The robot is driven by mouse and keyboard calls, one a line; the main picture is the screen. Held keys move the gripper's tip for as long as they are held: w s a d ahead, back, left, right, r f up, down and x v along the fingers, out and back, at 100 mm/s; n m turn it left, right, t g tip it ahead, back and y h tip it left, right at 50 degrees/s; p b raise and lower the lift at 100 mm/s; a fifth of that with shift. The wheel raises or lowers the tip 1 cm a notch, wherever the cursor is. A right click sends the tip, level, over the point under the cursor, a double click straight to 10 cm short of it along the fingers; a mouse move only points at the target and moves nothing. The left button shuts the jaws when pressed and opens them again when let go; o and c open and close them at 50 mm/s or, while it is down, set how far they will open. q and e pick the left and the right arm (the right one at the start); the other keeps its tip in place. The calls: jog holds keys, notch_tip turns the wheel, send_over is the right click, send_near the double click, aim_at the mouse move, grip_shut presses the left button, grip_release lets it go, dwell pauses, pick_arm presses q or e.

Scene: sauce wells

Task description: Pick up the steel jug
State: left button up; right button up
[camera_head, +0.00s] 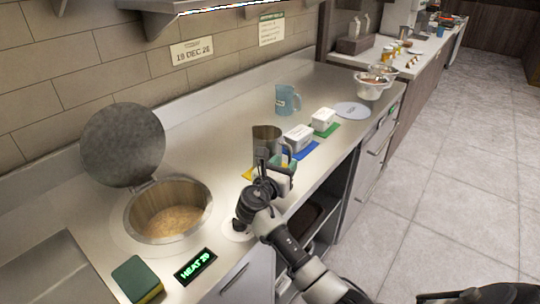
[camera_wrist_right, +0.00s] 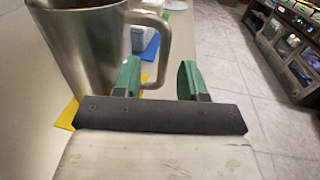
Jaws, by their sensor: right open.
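The steel jug (camera_head: 266,133) stands upright on the counter, near a yellow mat (camera_head: 248,173) that shows at its base. In the right wrist view the jug (camera_wrist_right: 82,48) fills the upper left, its handle (camera_wrist_right: 165,45) facing right. My right gripper (camera_head: 279,168) is just in front of the jug and hides its lower part in the head view. In the wrist view the green fingers of the gripper (camera_wrist_right: 158,80) are apart, with the handle's lower end seen between them. I cannot tell whether they touch it. My left gripper is not in view.
A blue jug (camera_head: 286,100) stands behind. White tubs (camera_head: 299,137) on coloured mats sit to the right of the steel jug. An open well (camera_head: 140,238) with a raised lid (camera_head: 122,145) and a sponge (camera_head: 137,279) are at left.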

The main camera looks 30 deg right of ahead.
jog(key=x, duration=0.4)
jog(key=shift+d+f+p, duration=0.1)
jog(key=shift+d+p, duration=0.25)
jog(key=shift+d, duration=0.05)
jog(key=shift+w+d+f, duration=0.1)
jog(key=shift+w+d, duration=0.05)
jog(key=shift+d, duration=0.05)
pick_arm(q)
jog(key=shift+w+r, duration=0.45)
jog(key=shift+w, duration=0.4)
pick_arm(e)
jog(key=shift+c, duration=0.4)
grip_shut()
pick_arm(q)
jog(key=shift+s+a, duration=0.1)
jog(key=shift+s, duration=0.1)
